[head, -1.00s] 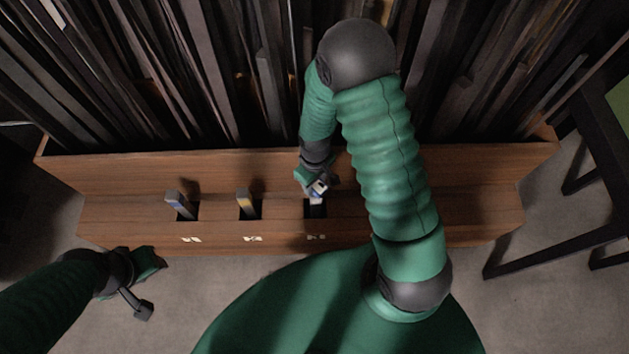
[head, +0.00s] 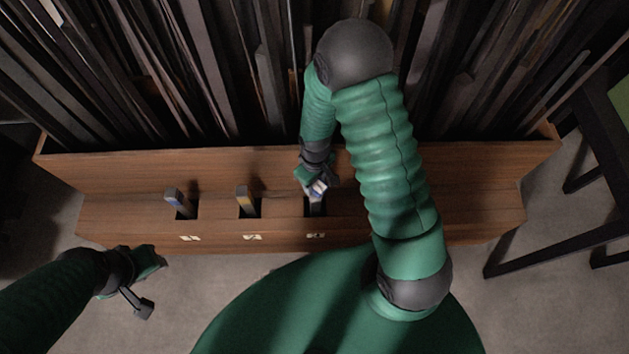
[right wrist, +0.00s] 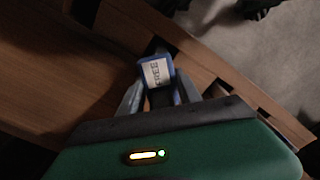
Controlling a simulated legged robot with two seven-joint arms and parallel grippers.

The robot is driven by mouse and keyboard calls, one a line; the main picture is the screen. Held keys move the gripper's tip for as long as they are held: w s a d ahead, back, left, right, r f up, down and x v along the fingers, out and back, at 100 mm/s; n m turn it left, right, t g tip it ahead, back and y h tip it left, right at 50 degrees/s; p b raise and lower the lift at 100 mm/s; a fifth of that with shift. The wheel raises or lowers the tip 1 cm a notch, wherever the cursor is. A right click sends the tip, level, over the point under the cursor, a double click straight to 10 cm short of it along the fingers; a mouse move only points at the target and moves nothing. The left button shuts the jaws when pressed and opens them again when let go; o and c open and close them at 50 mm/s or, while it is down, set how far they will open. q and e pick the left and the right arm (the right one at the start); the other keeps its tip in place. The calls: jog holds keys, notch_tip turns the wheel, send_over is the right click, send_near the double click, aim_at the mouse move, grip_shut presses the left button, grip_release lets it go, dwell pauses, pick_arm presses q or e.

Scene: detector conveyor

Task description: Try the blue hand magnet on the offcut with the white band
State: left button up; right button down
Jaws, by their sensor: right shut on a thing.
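My right gripper (head: 314,185) is shut on a small blue block with a white label, which I take for the blue hand magnet (right wrist: 156,73). It is held over the right-hand slot of the wooden ledge, at the top of a grey offcut (head: 315,208). This offcut's band is mostly hidden, and I cannot tell whether the magnet touches it. The left offcut (head: 179,203) has a bluish band and the middle offcut (head: 247,203) a yellow one; both stand in their slots. My left gripper (head: 148,262) is at the lower left, away from the ledge; its jaws are unclear.
The wooden ledge (head: 400,215) has small white marks in front of the slots. Behind it, many dark upright strips (head: 200,80) fill a rack. A dark-legged table (head: 560,245) stands at the right. The floor (head: 215,275) in front is clear.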

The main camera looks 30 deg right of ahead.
jog(key=shift+r, duration=0.1)
dwell(0.3)
notch_tip(320, 180, up, 10)
jog(key=p, duration=1)
dwell(0.3)
jog(key=shift+w, duration=0.1)
dwell(0.6)
